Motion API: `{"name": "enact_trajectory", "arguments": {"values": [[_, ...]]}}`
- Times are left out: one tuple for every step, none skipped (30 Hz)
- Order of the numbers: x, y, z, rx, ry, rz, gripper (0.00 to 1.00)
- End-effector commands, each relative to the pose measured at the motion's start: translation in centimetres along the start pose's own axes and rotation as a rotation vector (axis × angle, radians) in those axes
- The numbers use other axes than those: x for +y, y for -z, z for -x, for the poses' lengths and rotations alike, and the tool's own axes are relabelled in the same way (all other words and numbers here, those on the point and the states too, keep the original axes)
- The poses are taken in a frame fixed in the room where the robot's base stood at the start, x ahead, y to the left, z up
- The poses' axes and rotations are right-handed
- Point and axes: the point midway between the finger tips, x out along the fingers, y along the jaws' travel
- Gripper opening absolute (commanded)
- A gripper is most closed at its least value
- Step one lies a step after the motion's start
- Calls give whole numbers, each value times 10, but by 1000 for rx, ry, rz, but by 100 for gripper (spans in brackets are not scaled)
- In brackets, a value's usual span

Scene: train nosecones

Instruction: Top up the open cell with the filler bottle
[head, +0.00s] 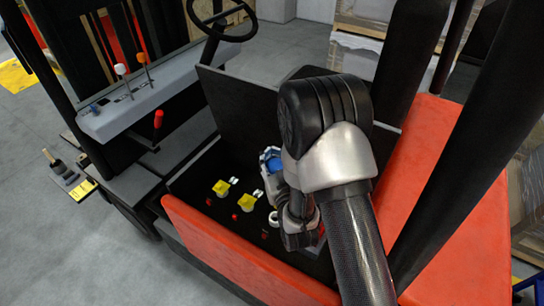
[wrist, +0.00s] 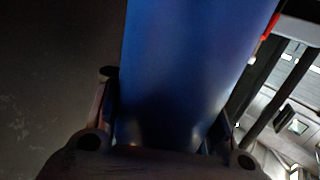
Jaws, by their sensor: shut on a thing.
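My gripper (head: 271,175) is over the battery bay of the forklift, shut on a blue bottle (head: 274,163). In the wrist view the bottle (wrist: 190,75) fills the middle, with a finger on each side. Its tip is out of view in the wrist view and cannot be made out in the head view. Below and left of my gripper are two yellow caps (head: 221,188) (head: 246,202) on the dark battery top. A pale round opening (head: 273,218), which looks like the open cell, sits beside my wrist, partly hidden by it.
Red terminals (head: 235,217) and white tabs lie among the cells. Red body panels (head: 245,260) border the bay. A raised black panel (head: 245,105) stands behind it, with a steering wheel (head: 222,20) beyond. Black posts rise at the right.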

Motion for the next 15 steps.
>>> {"name": "enact_trajectory", "arguments": {"values": [[0,-1,0,4,1,0,0],[0,-2,0,4,2,1,0],[0,-5,0,3,2,1,0],[0,-7,0,3,2,1,0],[0,-8,0,3,2,1,0],[0,-11,0,3,2,1,0],[0,-13,0,3,2,1,0],[0,-15,0,3,2,1,0],[0,-17,-1,3,2,1,0],[0,-19,-1,3,2,0,0],[0,-21,-1,3,2,0,0],[0,-23,-1,3,2,0,0],[0,-25,-1,3,2,0,0],[0,-27,-1,3,2,0,0],[0,-29,-1,3,2,0,0]]}}
